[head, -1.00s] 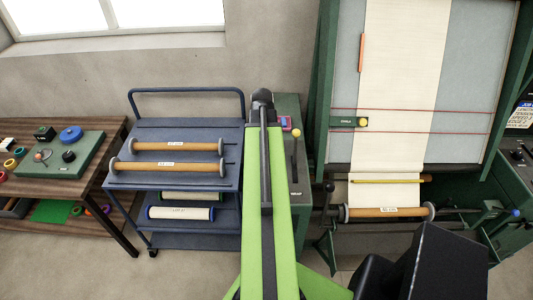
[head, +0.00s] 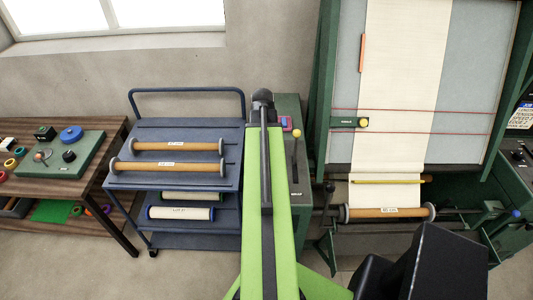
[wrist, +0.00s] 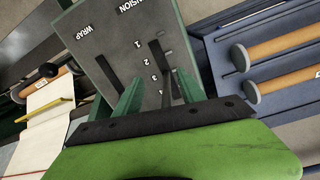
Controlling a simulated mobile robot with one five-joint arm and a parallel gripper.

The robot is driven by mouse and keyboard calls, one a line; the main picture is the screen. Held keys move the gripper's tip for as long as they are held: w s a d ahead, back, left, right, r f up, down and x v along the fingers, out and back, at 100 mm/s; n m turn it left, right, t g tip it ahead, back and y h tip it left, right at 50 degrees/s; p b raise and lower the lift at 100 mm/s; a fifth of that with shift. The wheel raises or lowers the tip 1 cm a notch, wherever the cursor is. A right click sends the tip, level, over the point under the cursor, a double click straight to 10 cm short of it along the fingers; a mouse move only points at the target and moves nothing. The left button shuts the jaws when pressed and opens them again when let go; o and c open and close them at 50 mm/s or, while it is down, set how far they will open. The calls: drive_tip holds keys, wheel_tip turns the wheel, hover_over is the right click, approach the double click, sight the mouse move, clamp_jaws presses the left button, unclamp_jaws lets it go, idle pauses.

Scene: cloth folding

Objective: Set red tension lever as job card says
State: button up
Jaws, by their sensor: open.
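The green-sided control panel (wrist: 123,44) fills the upper middle of the wrist view, with the words TENSION and WRAP and a column of numbers. I cannot make out a red lever on it. A yellow-knobbed lever (head: 295,134) and a small red-and-blue item (head: 286,123) show there. A job card (head: 521,116) hangs at the right edge; its small print is hard to read.
A blue trolley (head: 175,135) with several rollers stands left of the panel. A wooden table (head: 110,160) is further left. A green frame machine (head: 326,90) with cream cloth (head: 400,60) stands to the right. A black-knobbed lever (head: 329,188) stands at its near left.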

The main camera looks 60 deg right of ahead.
wheel_tip(320, 180, up, 17)
drive_tip(key=p, duration=1.7)
drive_tip(key=shift+w+a+r, duration=0.15)
drive_tip(key=shift+w+r, duration=0.05)
drive_tip(key=shift+w, duration=0.2)
